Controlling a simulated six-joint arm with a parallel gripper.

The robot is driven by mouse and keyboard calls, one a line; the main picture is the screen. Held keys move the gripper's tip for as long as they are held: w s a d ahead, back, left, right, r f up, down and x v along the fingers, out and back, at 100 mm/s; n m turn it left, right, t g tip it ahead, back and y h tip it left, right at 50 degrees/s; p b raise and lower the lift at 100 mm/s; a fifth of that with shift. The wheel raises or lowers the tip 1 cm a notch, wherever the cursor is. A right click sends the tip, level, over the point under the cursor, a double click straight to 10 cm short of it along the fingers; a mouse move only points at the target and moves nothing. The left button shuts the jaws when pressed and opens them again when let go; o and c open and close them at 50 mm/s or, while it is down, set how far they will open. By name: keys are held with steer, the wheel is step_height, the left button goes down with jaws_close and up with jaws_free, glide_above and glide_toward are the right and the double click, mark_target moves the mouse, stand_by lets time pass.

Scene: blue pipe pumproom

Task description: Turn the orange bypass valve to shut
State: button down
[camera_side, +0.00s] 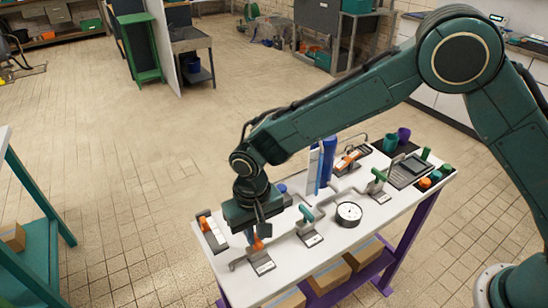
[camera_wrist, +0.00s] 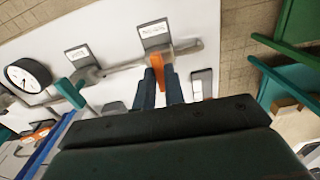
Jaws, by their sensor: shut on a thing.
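The orange bypass valve handle (camera_side: 258,243) is at the near left part of the white bench, above a grey label plate (camera_side: 261,263). My gripper (camera_side: 257,227) points down at it from above and is shut on the handle. In the wrist view, my gripper (camera_wrist: 158,70) has its two dark fingers on either side of the orange handle (camera_wrist: 168,79). The handle there lies crosswise to the grey pipe (camera_wrist: 124,67). The fingers hide part of the handle.
A teal-handled valve (camera_side: 307,213) stands just right of my gripper, with a round gauge (camera_side: 349,213) and a green-handled valve (camera_side: 377,176) beyond. A dark tray (camera_side: 213,236) lies at the bench's left end. A blue bottle (camera_side: 328,162) stands at the back.

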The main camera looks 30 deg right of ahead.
steer(key=c, duration=1.5)
jaws_free()
steer(key=shift+r, duration=0.1)
step_height(320, 180, up, 14)
steer(key=shift+f, duration=0.15)
